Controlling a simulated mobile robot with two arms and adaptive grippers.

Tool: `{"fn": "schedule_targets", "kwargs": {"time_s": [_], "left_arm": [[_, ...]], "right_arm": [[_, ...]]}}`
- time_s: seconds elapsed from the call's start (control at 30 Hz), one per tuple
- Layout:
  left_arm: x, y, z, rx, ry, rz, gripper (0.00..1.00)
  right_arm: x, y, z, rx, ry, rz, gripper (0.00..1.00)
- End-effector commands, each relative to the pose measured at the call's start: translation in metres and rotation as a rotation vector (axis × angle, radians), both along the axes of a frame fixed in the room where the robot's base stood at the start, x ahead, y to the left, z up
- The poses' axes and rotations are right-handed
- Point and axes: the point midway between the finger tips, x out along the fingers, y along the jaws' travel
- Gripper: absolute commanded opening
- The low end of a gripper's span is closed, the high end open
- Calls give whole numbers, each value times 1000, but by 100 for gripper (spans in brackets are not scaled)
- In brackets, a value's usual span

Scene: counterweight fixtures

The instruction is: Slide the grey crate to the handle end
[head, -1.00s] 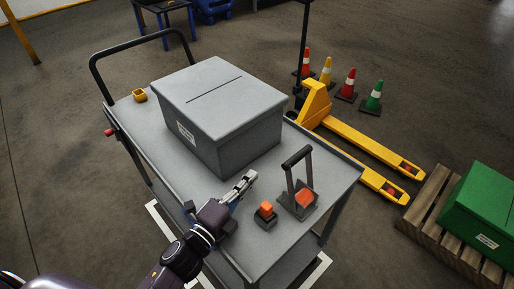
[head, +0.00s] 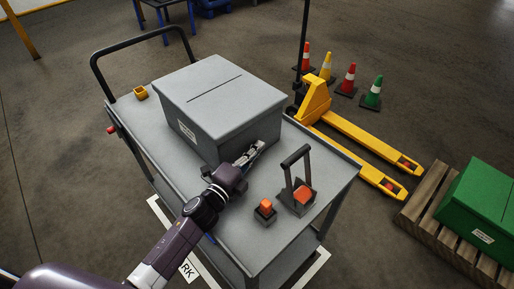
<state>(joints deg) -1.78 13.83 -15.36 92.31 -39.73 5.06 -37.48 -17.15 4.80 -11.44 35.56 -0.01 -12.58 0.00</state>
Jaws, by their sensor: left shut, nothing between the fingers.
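The grey crate (head: 205,127) is a closed box with a slot in its lid and a white label on its left side. It sits on the grey cart (head: 160,158), towards the end with the black handle (head: 140,45). My left gripper (head: 258,146) is shut and empty, at the crate's near right side, low by the cart top. Its tips look close to or touching that side; I cannot tell which. My right gripper is not in view.
An orange-topped block (head: 265,210) and a black-handled fixture with an orange piece (head: 299,194) stand on the cart's near end. A small yellow cup (head: 141,93) sits near the handle. A yellow pallet jack (head: 345,128) and a green crate (head: 484,205) are at the right.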

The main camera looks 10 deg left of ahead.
Motion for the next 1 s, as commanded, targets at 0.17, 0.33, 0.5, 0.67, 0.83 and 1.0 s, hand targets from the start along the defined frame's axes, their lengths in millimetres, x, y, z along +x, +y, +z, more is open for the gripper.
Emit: {"fn": "schedule_targets", "kwargs": {"time_s": [0.17,0.33,0.5,0.67,0.83,1.0], "left_arm": [[0,1,0,1,0,0,0],[16,24,-1,8,-3,2,0],[44,67,-1,10,-5,4,0],[71,108,-3,8,-4,6,0],[94,143,-3,4,-3,4,0],[104,159,-1,2,-2,4,0]], "right_arm": [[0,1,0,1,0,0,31],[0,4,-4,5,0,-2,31],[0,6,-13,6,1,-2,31],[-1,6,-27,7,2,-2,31],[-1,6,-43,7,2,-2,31],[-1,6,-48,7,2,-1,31]]}}
